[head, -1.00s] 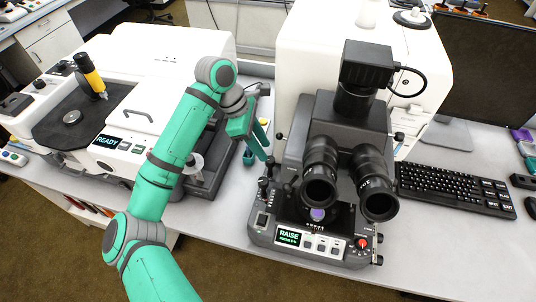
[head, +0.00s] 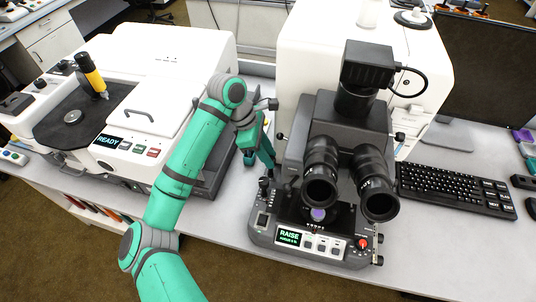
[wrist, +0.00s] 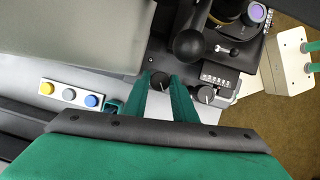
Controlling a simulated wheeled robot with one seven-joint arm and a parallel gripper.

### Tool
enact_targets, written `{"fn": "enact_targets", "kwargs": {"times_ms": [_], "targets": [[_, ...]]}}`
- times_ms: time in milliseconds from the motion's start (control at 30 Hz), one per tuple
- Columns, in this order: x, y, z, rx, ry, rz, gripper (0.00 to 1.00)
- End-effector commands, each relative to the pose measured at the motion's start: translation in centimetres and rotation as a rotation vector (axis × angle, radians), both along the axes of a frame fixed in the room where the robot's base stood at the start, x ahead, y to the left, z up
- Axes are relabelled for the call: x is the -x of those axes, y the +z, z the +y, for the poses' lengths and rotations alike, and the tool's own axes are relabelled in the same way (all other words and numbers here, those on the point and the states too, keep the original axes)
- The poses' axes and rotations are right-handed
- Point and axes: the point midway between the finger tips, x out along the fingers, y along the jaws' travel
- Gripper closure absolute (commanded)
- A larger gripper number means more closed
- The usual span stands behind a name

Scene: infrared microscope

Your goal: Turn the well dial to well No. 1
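In the wrist view two dark round knobs with light pointer marks show at the microscope's side: one knob (wrist: 159,80) by my fingertips and another knob (wrist: 205,94) to the right of them. I cannot read which one is the well dial or any well number. My gripper (wrist: 161,84) is open, its two teal fingers apart on either side of the nearer knob as seen in this view; contact cannot be told. In the head view my gripper (head: 262,156) points down just left of the dark microscope (head: 312,130), and the knobs are hidden there.
A black ball-topped lever (wrist: 188,45) stands close beyond the fingers. A strip with yellow, grey and blue buttons (wrist: 70,95) lies to the left. The microscope's panel display (head: 289,237) reads RAISE. A white instrument (head: 150,60) stands left, a keyboard (head: 450,187) right.

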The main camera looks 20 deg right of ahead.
Motion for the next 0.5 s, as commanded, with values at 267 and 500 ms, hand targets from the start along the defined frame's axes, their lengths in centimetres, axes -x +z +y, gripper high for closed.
{"fn": "enact_targets", "kwargs": {"times_ms": [267, 500], "targets": [[0.02, 0.04, 0.15, 0.000, 0.068, -0.002, 0.98], [0.18, 0.02, 0.20, 0.000, 0.233, -0.002, 0.98]]}}
